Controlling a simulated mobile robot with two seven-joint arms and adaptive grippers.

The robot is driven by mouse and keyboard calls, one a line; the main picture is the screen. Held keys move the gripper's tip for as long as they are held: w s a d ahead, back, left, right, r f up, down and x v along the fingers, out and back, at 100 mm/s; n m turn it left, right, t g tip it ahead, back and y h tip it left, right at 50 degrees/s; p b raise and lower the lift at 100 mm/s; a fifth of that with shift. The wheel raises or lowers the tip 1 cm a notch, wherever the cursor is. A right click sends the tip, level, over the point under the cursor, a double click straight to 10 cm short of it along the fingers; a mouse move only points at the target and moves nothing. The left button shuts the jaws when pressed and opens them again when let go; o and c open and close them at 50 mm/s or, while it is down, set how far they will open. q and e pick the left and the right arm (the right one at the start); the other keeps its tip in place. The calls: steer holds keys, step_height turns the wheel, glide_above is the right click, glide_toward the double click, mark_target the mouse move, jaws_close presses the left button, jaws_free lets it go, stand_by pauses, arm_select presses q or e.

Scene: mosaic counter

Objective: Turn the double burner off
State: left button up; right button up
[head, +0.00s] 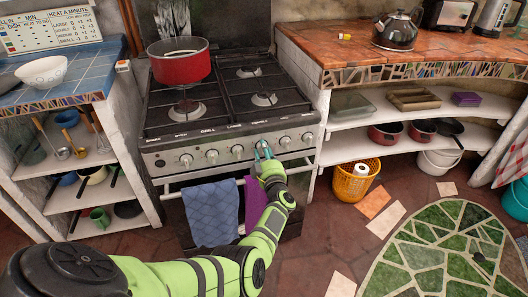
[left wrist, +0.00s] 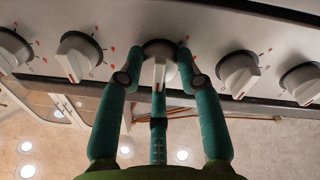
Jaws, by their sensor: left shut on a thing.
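The stove (head: 225,110) has a row of several white knobs along its front panel. My left gripper (head: 264,150) reaches the panel right of its middle. In the left wrist view its teal fingers (left wrist: 158,58) are closed on both sides of one knob (left wrist: 159,72), which points roughly straight down in that picture. The neighbouring knobs (left wrist: 80,57) and (left wrist: 238,73) are free of the fingers and sit tilted. A burner (head: 264,99) shows at the front right of the cooktop. I cannot make out flames on the burners. My right gripper is not in view.
A red pot (head: 180,66) stands on the back left burner. A kettle (head: 396,31) stands on the right counter. Open floor lies in front.

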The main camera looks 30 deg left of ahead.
arm_select(q)
steer(key=shift+a, duration=0.2)
steer(key=o, duration=1.1)
steer(key=shift+o, duration=0.2)
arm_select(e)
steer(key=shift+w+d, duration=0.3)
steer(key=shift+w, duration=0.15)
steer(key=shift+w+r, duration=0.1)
